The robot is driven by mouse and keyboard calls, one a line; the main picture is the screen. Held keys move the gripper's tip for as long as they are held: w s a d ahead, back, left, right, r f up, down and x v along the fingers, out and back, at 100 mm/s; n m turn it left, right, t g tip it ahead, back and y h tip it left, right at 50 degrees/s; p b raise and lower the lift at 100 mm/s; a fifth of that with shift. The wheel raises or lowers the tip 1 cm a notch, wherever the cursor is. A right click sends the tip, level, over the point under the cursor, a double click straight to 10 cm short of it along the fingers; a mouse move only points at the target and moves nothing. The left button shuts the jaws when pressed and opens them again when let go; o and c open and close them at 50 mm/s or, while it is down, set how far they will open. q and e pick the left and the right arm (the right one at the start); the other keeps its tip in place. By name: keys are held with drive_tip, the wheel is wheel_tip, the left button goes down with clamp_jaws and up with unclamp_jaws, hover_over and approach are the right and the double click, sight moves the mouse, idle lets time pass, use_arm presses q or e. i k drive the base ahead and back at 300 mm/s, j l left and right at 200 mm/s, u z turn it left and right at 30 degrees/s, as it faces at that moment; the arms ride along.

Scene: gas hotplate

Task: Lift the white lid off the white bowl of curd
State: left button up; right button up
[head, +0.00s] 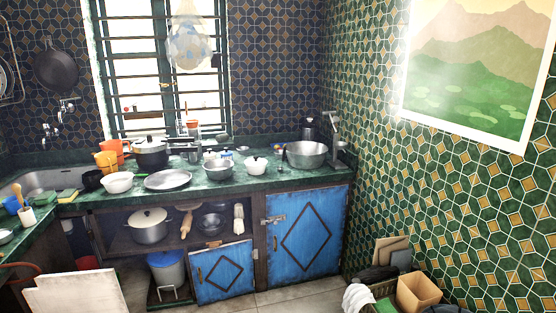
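A small white bowl (256,168) stands on the green counter, right of the middle. A white lid (255,160) appears to sit on top of it, closing it, so any curd inside is hidden. The bowl is small in the picture, and the line between lid and bowl is hard to make out. Neither of my grippers is in view.
A large steel basin (306,154) stands right of the white bowl, and a steel pot (218,169) stands left of it. A steel plate (168,180) and an open white bowl (118,182) are farther left. Boxes (417,293) lie on the floor at right.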

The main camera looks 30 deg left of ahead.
sight(255, 161)
drive_tip(key=i+j+z, duration=0.2)
drive_tip(key=i+j, duration=0.15)
drive_tip(key=j, duration=0.3)
drive_tip(key=i+j+z, duration=0.1)
drive_tip(key=j, duration=0.25)
drive_tip(key=i+j+z, duration=0.1)
drive_tip(key=j, duration=0.3)
drive_tip(key=i+j+z, duration=0.15)
drive_tip(key=i+j, duration=0.15)
drive_tip(key=j, duration=0.25)
drive_tip(key=i+j, duration=0.1)
drive_tip(key=j, duration=0.3)
drive_tip(key=i+j, duration=0.15)
drive_tip(key=j, duration=0.3)
drive_tip(key=i+j, duration=0.15)
drive_tip(key=j, duration=0.25)
drive_tip(key=i+j, duration=0.15)
drive_tip(key=j, duration=0.25)
